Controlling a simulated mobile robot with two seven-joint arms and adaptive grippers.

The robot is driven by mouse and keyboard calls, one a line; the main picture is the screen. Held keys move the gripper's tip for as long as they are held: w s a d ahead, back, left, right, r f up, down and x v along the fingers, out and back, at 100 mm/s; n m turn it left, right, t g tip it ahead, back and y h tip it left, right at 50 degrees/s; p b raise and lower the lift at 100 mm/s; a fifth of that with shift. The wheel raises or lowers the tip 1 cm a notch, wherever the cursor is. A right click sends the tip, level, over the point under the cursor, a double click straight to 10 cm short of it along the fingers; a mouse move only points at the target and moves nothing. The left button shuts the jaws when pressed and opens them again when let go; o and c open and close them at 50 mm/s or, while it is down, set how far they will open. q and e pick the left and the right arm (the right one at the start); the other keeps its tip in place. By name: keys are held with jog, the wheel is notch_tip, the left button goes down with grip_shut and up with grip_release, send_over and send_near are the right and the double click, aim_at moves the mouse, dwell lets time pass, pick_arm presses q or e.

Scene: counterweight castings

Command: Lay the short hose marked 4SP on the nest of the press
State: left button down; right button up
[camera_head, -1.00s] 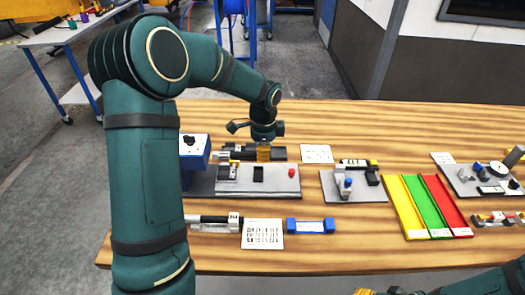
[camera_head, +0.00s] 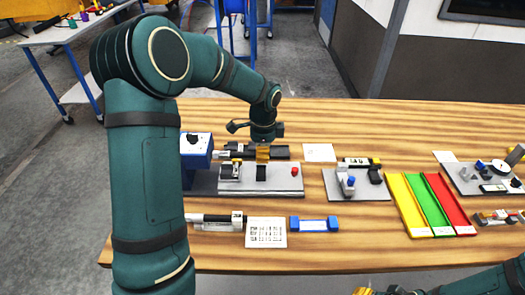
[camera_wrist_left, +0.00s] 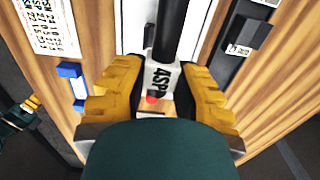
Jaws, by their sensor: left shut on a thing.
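My left gripper (camera_head: 262,154) is shut on the short hose (camera_head: 236,154), a black tube that reaches left from the yellow fingers. In the left wrist view, the hose (camera_wrist_left: 178,30) has a white end marked 4SP between the fingers (camera_wrist_left: 157,88). The press, with a blue body (camera_head: 196,150) and a long grey base (camera_head: 282,184), stands at the table's left. Dark blocks (camera_head: 261,173) and a red button (camera_head: 295,171) sit on its base. The hose is over the rear of the press; contact cannot be told. My right gripper (camera_head: 368,291) barely shows at the bottom edge.
A printed card (camera_head: 266,232), a blue-ended piece (camera_head: 314,224) and another black hose (camera_head: 216,221) lie in front of the press. A grey plate (camera_head: 362,190) with small parts and yellow, green and red channels (camera_head: 433,205) are to the right.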

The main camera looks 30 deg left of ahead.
aim_at(262, 173)
pick_arm(q)
jog(key=shift+f+b, duration=1.4)
jog(key=shift+f, duration=1)
jog(key=shift+p, duration=0.35)
jog(key=shift+f+b, duration=0.45)
jog(key=shift+f, duration=0.2)
jog(key=c, duration=0.7)
grip_release()
jog(key=shift+c, duration=0.2)
jog(key=shift+r+p, duration=2.75)
jog(key=shift+r, duration=0.75)
